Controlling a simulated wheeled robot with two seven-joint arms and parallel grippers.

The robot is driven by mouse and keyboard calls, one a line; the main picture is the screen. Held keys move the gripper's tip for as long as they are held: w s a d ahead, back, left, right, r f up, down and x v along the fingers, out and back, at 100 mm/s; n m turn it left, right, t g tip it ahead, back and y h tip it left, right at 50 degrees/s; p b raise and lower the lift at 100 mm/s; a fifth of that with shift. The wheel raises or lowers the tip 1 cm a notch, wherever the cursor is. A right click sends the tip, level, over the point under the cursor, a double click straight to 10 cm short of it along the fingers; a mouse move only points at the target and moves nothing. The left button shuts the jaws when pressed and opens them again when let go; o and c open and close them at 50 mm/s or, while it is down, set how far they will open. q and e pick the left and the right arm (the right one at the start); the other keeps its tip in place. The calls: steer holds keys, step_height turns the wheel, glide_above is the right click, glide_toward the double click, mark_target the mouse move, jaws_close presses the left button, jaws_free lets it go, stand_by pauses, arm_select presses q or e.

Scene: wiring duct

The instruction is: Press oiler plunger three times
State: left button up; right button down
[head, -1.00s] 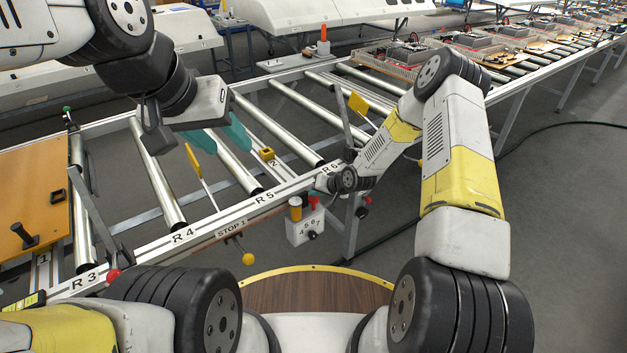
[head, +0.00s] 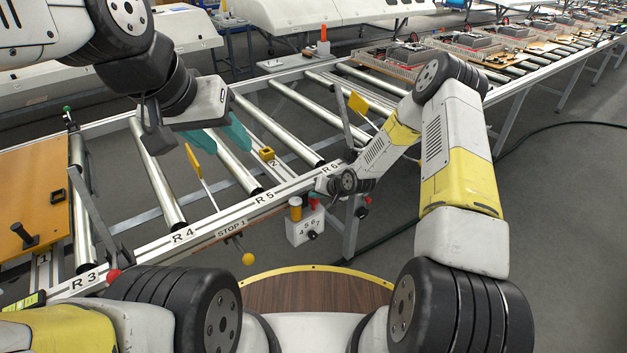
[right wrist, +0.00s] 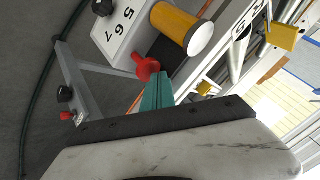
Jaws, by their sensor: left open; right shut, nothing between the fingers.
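The oiler is a white box (head: 305,229) numbered 4 5 6 7, hung at the front rail below R 6. It carries an amber cylinder (head: 295,209) and a red plunger knob (head: 313,202). In the right wrist view the red knob (right wrist: 146,68) stands beside the amber cylinder (right wrist: 182,28). My right gripper (right wrist: 160,77) is shut and empty, its teal fingertips right at the knob; I cannot tell whether they touch it. In the head view its fingers are hidden. My left gripper (head: 224,138) is open and empty above the rollers, well left of the oiler.
The roller conveyor (head: 208,232) runs along the front, with yellow flags (head: 357,103) on levers near my arms. A wooden board (head: 35,195) lies at the left. Trays of parts (head: 400,58) stand on the far rollers. A red-tipped fitting (right wrist: 67,115) is below the oiler.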

mark_target(315, 200)
steer(key=shift+s+f, duration=0.1)
steer(key=shift+f, duration=0.45)
steer(key=shift+r, duration=0.1)
stand_by(0.5)
steer(key=shift+r, duration=1.35)
steer(key=shift+r, duration=0.1)
steer(key=shift+r, duration=2.4)
arm_select(q)
steer(key=shift+c, duration=0.3)
jaws_close()
